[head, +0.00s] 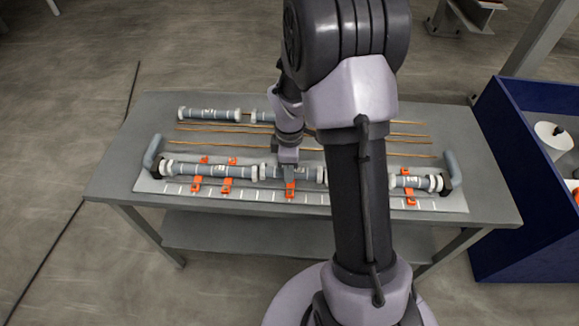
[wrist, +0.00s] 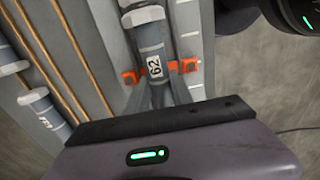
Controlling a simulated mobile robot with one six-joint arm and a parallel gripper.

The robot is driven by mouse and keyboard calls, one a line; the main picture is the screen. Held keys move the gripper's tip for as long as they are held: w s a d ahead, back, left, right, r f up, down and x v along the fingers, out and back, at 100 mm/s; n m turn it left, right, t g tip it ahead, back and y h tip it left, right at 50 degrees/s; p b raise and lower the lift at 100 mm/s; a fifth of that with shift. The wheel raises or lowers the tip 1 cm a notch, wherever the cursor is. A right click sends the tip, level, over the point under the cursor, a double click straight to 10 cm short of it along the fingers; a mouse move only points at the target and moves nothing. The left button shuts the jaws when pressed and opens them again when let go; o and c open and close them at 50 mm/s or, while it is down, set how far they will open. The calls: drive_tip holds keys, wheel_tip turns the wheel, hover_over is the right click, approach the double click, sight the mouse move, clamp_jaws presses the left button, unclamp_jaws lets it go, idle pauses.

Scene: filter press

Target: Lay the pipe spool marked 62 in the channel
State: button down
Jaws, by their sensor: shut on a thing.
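The pipe spool marked 62 (wrist: 153,50) is grey with a white label and a pale end collar. My gripper (wrist: 160,92) is shut on it, near the label. In the head view my gripper (head: 288,166) reaches down at the middle of the channel row, and the held spool (head: 304,173) lies in line with the spools on both sides. Orange clips (wrist: 130,77) show on both sides of the spool in the wrist view. Whether it rests fully on the channel floor I cannot tell.
Other spools stand in the row, left (head: 180,168) and right (head: 402,181), the right partly behind my arm. Spare spools (head: 208,113) and copper-coloured rods (head: 205,145) lie at the back of the table (head: 110,183). A blue bin (head: 515,150) stands at the right.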

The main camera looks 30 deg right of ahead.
drive_tip(key=c, duration=1.1)
unclamp_jaws()
drive_tip(key=shift+o, duration=0.2)
wheel_tip(320, 180, up, 18)
drive_tip(key=p, duration=0.7)
drive_tip(key=shift+f, duration=0.25)
drive_tip(key=s+a+r+m+t+b, duration=0.1)
drive_tip(key=s+a+r+m+t, duration=0.1)
drive_tip(key=s+a+r+m, duration=0.45)
drive_tip(key=s+a+r+m+t+y+b, duration=0.1)
drive_tip(key=s+a+r+m+t+y, duration=0.1)
drive_tip(key=s+a+m, duration=0.7)
wheel_tip(320, 180, up, 3)
drive_tip(key=shift+s+a+f+t+b, duration=0.1)
drive_tip(key=shift+s+a+t+b, duration=0.2)
drive_tip(key=shift+s+t, duration=0.65)
